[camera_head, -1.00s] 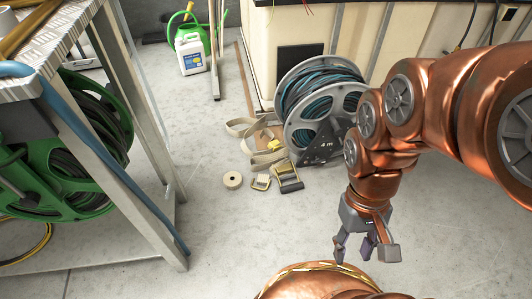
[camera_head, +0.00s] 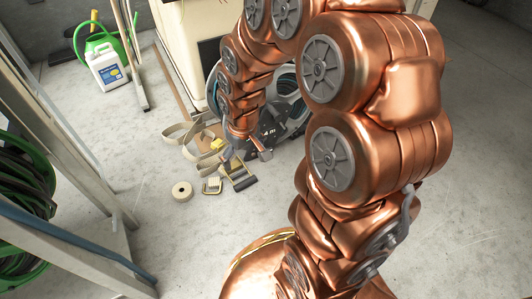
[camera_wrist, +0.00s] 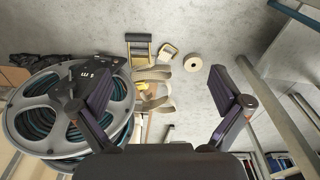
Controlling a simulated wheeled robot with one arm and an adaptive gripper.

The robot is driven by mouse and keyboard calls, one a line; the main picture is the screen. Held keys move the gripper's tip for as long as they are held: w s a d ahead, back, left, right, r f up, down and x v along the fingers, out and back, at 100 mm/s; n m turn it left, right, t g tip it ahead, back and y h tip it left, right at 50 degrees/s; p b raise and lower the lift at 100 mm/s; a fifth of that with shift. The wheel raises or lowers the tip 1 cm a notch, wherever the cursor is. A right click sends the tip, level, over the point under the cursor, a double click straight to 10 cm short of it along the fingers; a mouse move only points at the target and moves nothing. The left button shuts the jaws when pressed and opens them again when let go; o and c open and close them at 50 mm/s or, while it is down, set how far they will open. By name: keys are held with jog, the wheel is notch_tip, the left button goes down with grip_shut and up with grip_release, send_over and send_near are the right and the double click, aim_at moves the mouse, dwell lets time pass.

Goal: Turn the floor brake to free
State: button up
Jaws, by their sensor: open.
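The floor reel (camera_head: 293,117), with grey flanges and dark blue-green hose, stands on the floor, partly hidden behind my arm in the head view. In the wrist view the reel (camera_wrist: 33,123) fills the left side. A dark plate with white lettering (camera_wrist: 88,73) sits at its frame, partly behind my left finger. I cannot make out the brake's lever or its setting. My gripper (camera_wrist: 162,74) is open and empty, with its fingers wide apart over the floor beside the reel. In the head view the gripper (camera_head: 240,158) is small and partly hidden by my arm.
A cream strap (camera_head: 190,142), a tape roll (camera_head: 182,191), a small buckle (camera_head: 212,186) and a larger ratchet buckle (camera_head: 240,176) lie on the floor near the reel. A metal bench frame with a green reel (camera_head: 22,190) stands left. A white jug (camera_head: 107,70) stands behind.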

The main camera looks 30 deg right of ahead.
jog(key=w+d+f+t+b, duration=0.1)
jog(key=w+d+f+t, duration=0.3)
jog(key=w+f, duration=0.6)
jog(key=w+d+f+t+b, duration=0.2)
jog(key=w+d+f, duration=0.4)
jog(key=w+f, duration=0.45)
jog(key=d+f+t+b, duration=0.1)
jog(key=d+f+t, duration=0.1)
jog(key=d+f, duration=0.2)
jog(key=s+d+f+m+t, duration=0.1)
jog(key=d+f, duration=0.3)
jog(key=f, duration=0.4)
jog(key=s+d+f+m+t+h+b, duration=0.1)
jog(key=d+f+t, duration=0.2)
jog(key=d+f, duration=0.2)
jog(key=shift+f+t+b, duration=0.3)
jog(key=shift+f, duration=0.15)
jog(key=b+x, duration=0.3)
jog(key=x, duration=0.3)
jog(key=shift+w+f+b, duration=0.1)
jog(key=shift+f+b, duration=0.05)
jog(key=shift+b, duration=0.25)
jog(key=shift+w+d+f, duration=0.1)
jog(key=shift+w, duration=0.65)
